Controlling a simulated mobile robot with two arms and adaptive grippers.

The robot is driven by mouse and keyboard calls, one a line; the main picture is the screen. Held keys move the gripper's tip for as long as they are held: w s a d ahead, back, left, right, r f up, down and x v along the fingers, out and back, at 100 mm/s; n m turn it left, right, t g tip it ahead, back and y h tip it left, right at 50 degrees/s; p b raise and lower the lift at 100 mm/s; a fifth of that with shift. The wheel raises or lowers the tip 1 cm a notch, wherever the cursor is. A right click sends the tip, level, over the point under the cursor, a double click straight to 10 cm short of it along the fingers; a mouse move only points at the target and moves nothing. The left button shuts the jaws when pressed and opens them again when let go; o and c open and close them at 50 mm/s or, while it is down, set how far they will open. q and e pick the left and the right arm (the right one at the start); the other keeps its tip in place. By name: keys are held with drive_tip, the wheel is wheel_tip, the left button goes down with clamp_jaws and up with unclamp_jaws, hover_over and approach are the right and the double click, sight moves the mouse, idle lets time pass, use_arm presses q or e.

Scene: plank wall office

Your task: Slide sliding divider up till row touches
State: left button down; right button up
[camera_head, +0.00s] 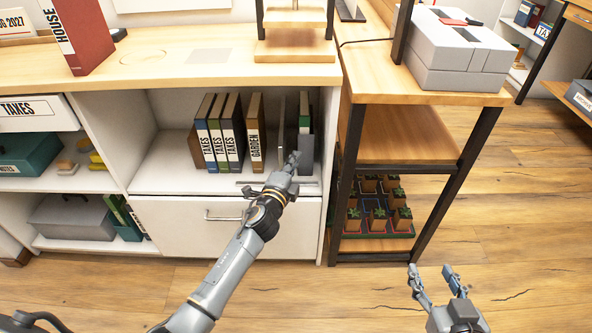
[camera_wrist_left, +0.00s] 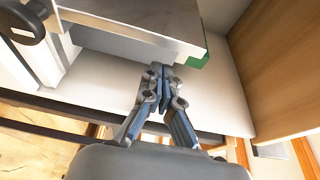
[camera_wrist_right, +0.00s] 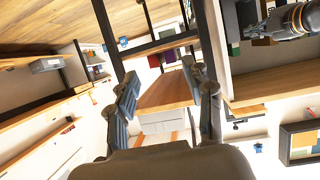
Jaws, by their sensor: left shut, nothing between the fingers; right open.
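A row of upright binders (camera_head: 217,135), several labelled TAXES and one brown one labelled GARDEN (camera_head: 256,130), stands on the white open shelf. Right of GARDEN, across a gap, is a thin grey upright panel (camera_head: 282,118), which looks like the sliding divider. My left gripper (camera_head: 293,160) is shut and empty, low at the shelf front, just right of that panel; I cannot tell whether it touches. In the left wrist view its closed fingertips (camera_wrist_left: 163,76) are close to a grey panel (camera_wrist_left: 140,22) with a green corner. My right gripper (camera_head: 433,270) is open and empty above the floor.
A closed drawer (camera_head: 225,240) lies below. A dark-framed rack (camera_head: 345,200) with potted plants (camera_head: 377,213) stands to the right.

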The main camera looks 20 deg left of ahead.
use_arm(q)
drive_tip(key=shift+s+a+r, duration=0.1)
drive_tip(key=shift+s+a, duration=0.1)
drive_tip(key=shift+a, duration=0.35)
drive_tip(key=shift+s+a, duration=0.2)
drive_tip(key=shift+a, duration=0.35)
use_arm(e)
drive_tip(key=shift+s+f, duration=0.2)
use_arm(q)
drive_tip(key=s+a+p, duration=0.1)
drive_tip(key=s+a, duration=0.2)
drive_tip(key=a, duration=0.7)
drive_tip(key=shift+a+p, duration=0.15)
drive_tip(key=shift+p, duration=0.15)
use_arm(e)
drive_tip(key=s+d+f+g+h, duration=0.1)
drive_tip(key=s+d+f+g, duration=0.1)
drive_tip(key=s+f+g, duration=0.2)
drive_tip(key=shift+s+d+f+g, duration=0.15)
drive_tip(key=shift+s+f+g, duration=0.15)
drive_tip(key=shift+s+f, duration=0.35)
